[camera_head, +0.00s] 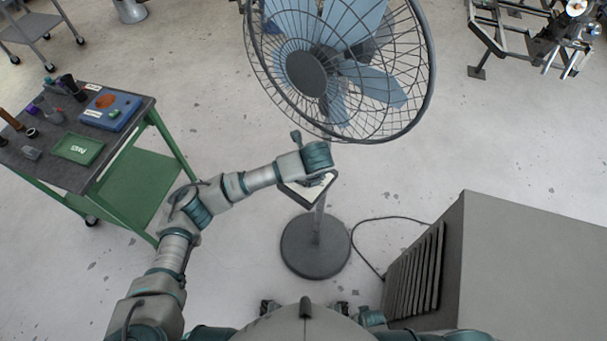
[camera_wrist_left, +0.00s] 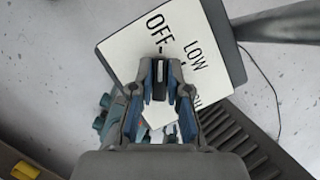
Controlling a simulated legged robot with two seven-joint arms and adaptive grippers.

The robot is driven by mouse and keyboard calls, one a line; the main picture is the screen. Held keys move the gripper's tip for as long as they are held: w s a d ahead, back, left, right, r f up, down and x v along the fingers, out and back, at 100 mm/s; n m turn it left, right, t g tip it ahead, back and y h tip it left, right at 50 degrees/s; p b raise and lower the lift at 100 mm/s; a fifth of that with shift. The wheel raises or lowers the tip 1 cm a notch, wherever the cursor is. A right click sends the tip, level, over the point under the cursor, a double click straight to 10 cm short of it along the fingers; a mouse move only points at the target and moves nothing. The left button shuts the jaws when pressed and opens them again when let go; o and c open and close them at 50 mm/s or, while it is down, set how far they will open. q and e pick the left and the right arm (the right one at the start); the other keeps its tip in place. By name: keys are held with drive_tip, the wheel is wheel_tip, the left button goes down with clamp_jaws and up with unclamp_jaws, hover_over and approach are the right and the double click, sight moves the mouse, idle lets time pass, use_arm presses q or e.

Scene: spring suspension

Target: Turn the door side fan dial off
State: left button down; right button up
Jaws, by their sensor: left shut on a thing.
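The fan (camera_head: 305,75) stands on a round dark base (camera_head: 315,247), with a blue-bladed caged head. Its white control panel (camera_head: 312,190) is on the pole, partly covered by my left arm. In the left wrist view the panel (camera_wrist_left: 215,45) shows the words OFF and LOW, and a third label is mostly hidden. The black dial (camera_wrist_left: 158,80) is between the fingertips of my left gripper (camera_wrist_left: 160,88), which is shut on it. The dial's exact setting is hard to read. My right gripper is not in view.
A green cart (camera_head: 140,185) with bins and tools stands at the left. A large grey box with vents (camera_head: 520,270) stands at the lower right, with a cable (camera_head: 385,218) on the floor between it and the fan. Open floor lies between cart and fan.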

use_arm(q)
drive_tip(key=shift+w+r, duration=0.2)
drive_tip(key=shift+r, duration=0.05)
drive_tip(key=c, duration=1.2)
unclamp_jaws()
drive_tip(key=shift+c, duration=0.2)
drive_tip(key=shift+o, duration=0.5)
drive_tip(key=shift+f, duration=0.2)
drive_tip(key=shift+d+v, duration=0.2)
drive_tip(key=shift+v, duration=1.4)
drive_tip(key=s+d, duration=0.4)
drive_tip(key=s, duration=0.7)
drive_tip(key=shift+d+f, duration=0.2)
